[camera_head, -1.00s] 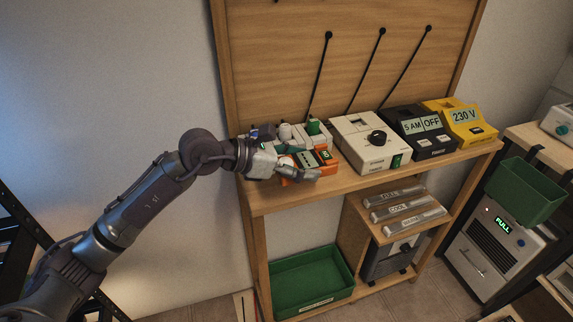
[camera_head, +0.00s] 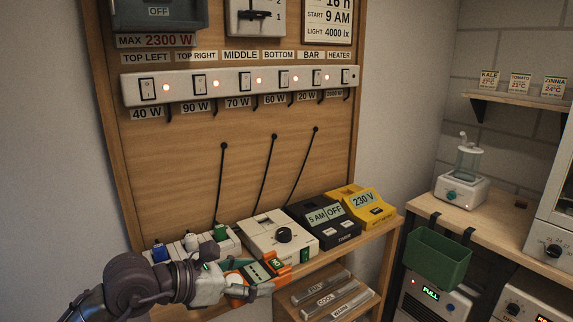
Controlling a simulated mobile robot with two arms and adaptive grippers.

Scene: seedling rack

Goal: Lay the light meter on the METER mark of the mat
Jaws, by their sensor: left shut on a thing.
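The light meter appears to be the orange device with a dark face and small green digits (camera_head: 258,272), low in the head view. My left gripper (camera_head: 238,284) is shut on it. It holds the meter at the shelf's front edge, in front of the white box with a black knob (camera_head: 278,237). The gripper's fingers partly hide the meter, and I cannot tell how far above the shelf it is. The mat and its METER mark do not show. My right gripper is not in view.
A black timer reading 5 AM OFF (camera_head: 323,223) and a yellow 230 V box (camera_head: 362,205) stand to the right on the wooden shelf (camera_head: 345,252). A green bin (camera_head: 437,257) hangs further right.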

